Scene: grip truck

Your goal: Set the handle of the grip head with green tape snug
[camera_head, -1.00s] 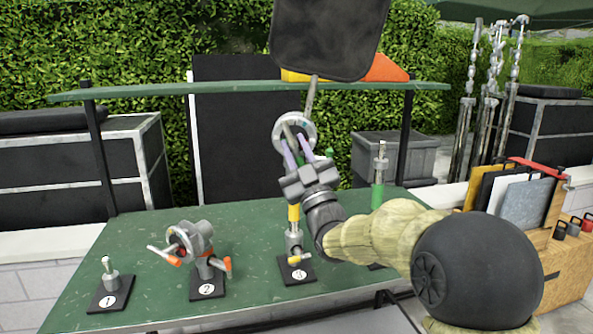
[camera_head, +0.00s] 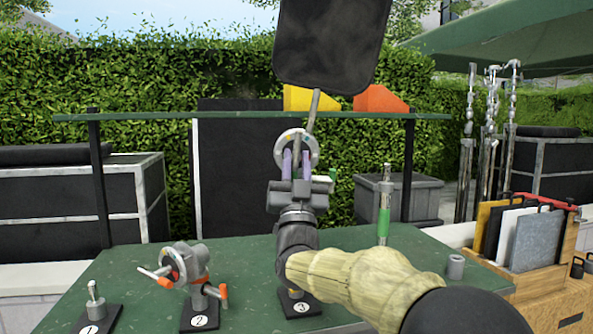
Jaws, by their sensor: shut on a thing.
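The grip head (camera_head: 297,147) stands above the place marked 3, its round plate with coloured marks facing me. A piece with green tape (camera_head: 331,176) sticks out at its right, just beside my gripper. A black flag (camera_head: 331,45) rises from the head on a grey rod (camera_head: 313,112). My gripper (camera_head: 296,160) points upward with its purple fingers in front of the round plate. It is shut on a grey part of the head between the fingers; which part is hard to tell. My gripper and forearm hide the head's lower body and most of its post.
Another grip head (camera_head: 188,268) with orange-tipped handles stands on plate 2, left of my arm. A bare pin (camera_head: 95,297) stands on plate 1. A green-taped post (camera_head: 384,215) and a small grey cylinder (camera_head: 455,266) stand right. A green shelf (camera_head: 230,116) crosses behind.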

